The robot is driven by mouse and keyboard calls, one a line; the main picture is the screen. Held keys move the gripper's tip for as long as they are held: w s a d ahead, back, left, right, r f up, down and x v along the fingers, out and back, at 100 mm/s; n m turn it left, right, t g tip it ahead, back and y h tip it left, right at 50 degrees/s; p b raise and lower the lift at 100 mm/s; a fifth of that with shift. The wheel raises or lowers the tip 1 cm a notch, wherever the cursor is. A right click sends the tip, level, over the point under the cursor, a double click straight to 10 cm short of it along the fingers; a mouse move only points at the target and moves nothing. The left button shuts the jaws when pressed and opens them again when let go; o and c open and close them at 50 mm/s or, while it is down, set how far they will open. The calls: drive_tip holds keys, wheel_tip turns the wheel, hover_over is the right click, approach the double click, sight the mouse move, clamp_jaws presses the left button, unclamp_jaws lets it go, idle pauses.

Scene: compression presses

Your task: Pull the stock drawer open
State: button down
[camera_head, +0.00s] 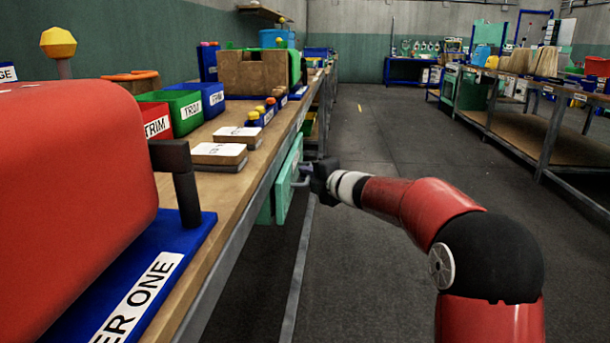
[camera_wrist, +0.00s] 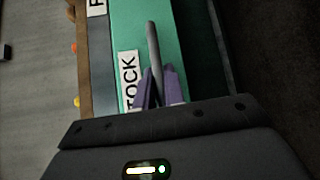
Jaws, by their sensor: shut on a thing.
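The stock drawer (camera_head: 287,182) is a teal-green drawer under the edge of the long wooden bench. Its green front also fills the middle of the wrist view (camera_wrist: 130,30), with a white label (camera_wrist: 130,80) partly reading "TOCK". A grey bar handle (camera_wrist: 153,45) stands out from this front. My gripper (camera_head: 305,174) reaches the front from the aisle side. In the wrist view its purple fingers (camera_wrist: 158,88) are shut on the handle. I cannot tell how far the drawer stands out from its housing. The drawer's inside is hidden.
The aisle floor (camera_head: 400,130) is clear. Another bench (camera_head: 520,105) stands along the right.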

drive_tip(key=d+p, duration=0.3)
drive_tip(key=d, duration=2.1)
drive_tip(key=shift+s+d+p, duration=0.2)
drive_tip(key=shift+s+p, duration=0.2)
drive_tip(key=c, duration=1.5)
unclamp_jaws()
drive_tip(key=v, duration=0.7)
drive_tip(key=shift+s+d+b, duration=0.2)
drive_tip(key=shift+s+b, duration=0.1)
drive_tip(key=shift+r, duration=0.1)
